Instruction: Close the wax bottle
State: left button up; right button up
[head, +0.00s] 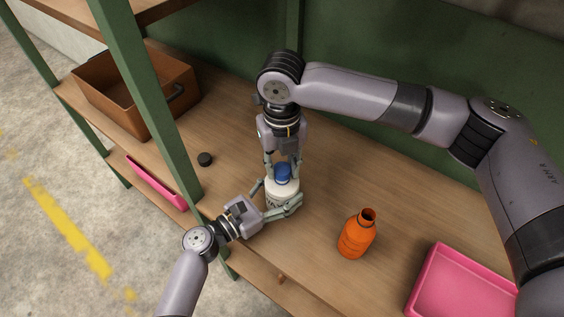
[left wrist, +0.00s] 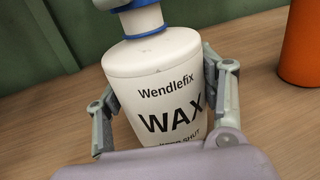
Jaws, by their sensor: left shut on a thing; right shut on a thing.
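The white wax bottle (head: 281,194) stands upright on the wooden shelf, and its label reading "Wendlefix WAX" faces the left wrist view (left wrist: 160,85). My left gripper (head: 280,205) is shut around the bottle's body from the front left, with one finger on each side. The blue cap (head: 283,174) is at the top of the bottle, over its neck. My right gripper (head: 283,165) points down from above and is shut on the blue cap. The cap's lower edge shows at the top of the left wrist view (left wrist: 147,30); whether it is seated cannot be told.
An open orange bottle (head: 356,236) stands to the right. A small black cap (head: 205,159) lies on the wooden shelf (head: 235,120) to the left. A brown crate (head: 130,92) is at the back left, a pink tray (head: 430,270) at the front right. A green post (head: 150,100) rises at left.

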jog(key=shift+f, duration=0.6)
